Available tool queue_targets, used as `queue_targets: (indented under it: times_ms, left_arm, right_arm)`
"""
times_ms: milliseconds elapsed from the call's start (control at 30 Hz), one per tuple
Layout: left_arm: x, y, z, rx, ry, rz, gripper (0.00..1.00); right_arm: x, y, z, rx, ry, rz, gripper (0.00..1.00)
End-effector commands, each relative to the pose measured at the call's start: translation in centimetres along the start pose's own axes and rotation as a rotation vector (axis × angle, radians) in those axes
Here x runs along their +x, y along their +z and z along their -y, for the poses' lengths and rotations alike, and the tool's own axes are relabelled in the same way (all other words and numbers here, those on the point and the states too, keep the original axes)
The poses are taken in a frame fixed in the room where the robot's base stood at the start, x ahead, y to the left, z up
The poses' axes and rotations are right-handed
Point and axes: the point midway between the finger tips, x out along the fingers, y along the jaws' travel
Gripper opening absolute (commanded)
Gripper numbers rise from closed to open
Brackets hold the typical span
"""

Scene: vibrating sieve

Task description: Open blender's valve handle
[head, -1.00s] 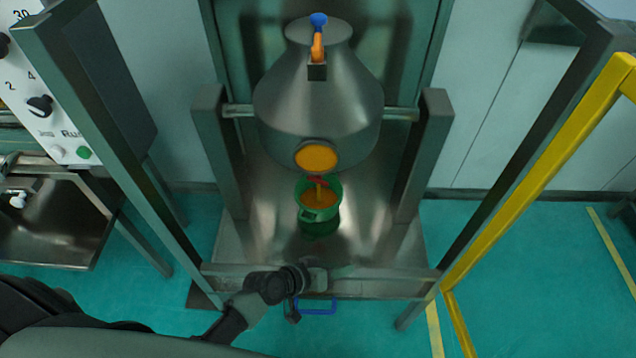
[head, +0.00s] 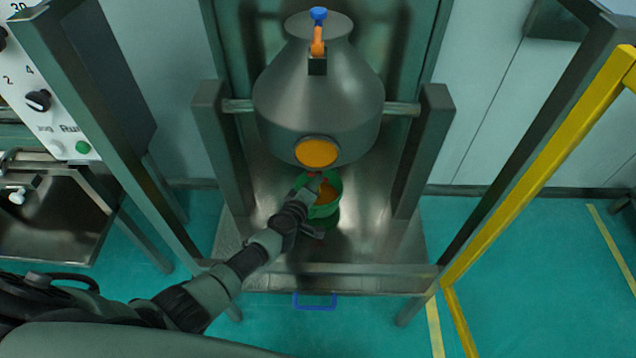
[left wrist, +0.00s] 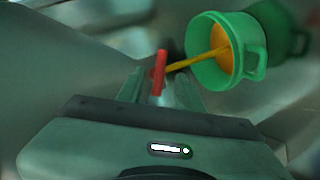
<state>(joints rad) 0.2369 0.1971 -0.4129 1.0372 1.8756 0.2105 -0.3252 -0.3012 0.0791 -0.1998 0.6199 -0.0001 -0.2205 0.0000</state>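The blender (head: 318,95) is a steel vessel hung between two posts, with an orange round cover on its lower front. Its valve handle (left wrist: 158,72) is a small red bar in the left wrist view; in the head view only a bit of red shows below the cover, behind my gripper. My left gripper (head: 312,184) reaches in under the blender. In the left wrist view my left gripper (left wrist: 159,88) is open, its fingertips on either side of the red handle's lower part; contact cannot be told. My right gripper is out of view.
A green pot (head: 325,209) with orange contents stands under the blender, close beside my gripper. A thin yellow streak runs between valve and green pot (left wrist: 228,55). Steel frame posts, a blue handle (head: 315,306) and a yellow rail (head: 545,190) surround the area.

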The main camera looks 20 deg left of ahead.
Motion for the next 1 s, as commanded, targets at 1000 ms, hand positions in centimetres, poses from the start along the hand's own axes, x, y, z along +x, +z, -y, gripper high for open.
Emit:
queue_targets:
  times_ms: [1000]
  left_arm:
    - [4.2, 0.1, 0.1, 0.006, -0.004, 0.001, 0.00]
  right_arm:
    - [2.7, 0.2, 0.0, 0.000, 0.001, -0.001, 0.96]
